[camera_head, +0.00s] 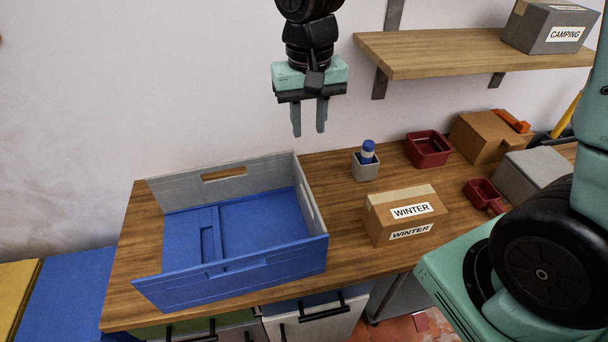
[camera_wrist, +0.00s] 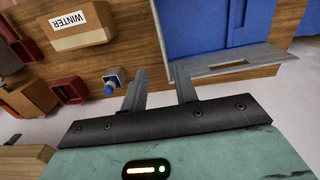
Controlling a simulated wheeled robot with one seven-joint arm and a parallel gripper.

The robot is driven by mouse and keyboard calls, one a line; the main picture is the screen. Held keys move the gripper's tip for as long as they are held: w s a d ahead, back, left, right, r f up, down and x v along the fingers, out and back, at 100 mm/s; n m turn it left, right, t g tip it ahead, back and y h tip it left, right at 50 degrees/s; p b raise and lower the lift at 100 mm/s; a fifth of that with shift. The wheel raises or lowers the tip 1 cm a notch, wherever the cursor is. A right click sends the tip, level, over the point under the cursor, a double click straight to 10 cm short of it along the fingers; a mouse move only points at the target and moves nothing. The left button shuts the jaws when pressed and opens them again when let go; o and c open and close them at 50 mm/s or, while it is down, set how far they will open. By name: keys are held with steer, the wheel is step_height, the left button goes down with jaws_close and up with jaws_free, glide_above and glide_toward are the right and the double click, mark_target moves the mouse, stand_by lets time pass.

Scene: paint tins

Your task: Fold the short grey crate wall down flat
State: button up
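The crate (camera_head: 230,288) stands on the workbench, with a blue front wall. Its short grey wall (camera_head: 309,196) on the right stands upright, with a slot in it. The long grey back wall (camera_head: 185,188) also stands upright and has a slot. At the left end a blue panel (camera_head: 185,245) lies flat inside, and no wall stands there. My gripper (camera_head: 309,130) is open and empty, high above and behind the crate's back right corner. In the wrist view its fingers (camera_wrist: 160,82) are apart, with the short wall (camera_wrist: 158,25) seen edge-on and the back wall (camera_wrist: 225,66) beyond them.
A WINTER carton (camera_head: 405,215) stands right of the crate, with a bench gap between. A grey cup (camera_head: 366,170) holding a blue-capped item and a red bin (camera_head: 428,149) stand behind. The wooden shelf (camera_head: 450,50) juts out at upper right.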

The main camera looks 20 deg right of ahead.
mark_target(308, 186)
step_height(308, 186, down, 16)
steer(key=shift+r+p, duration=0.1)
steer(key=shift+p, duration=0.5)
jaws_close()
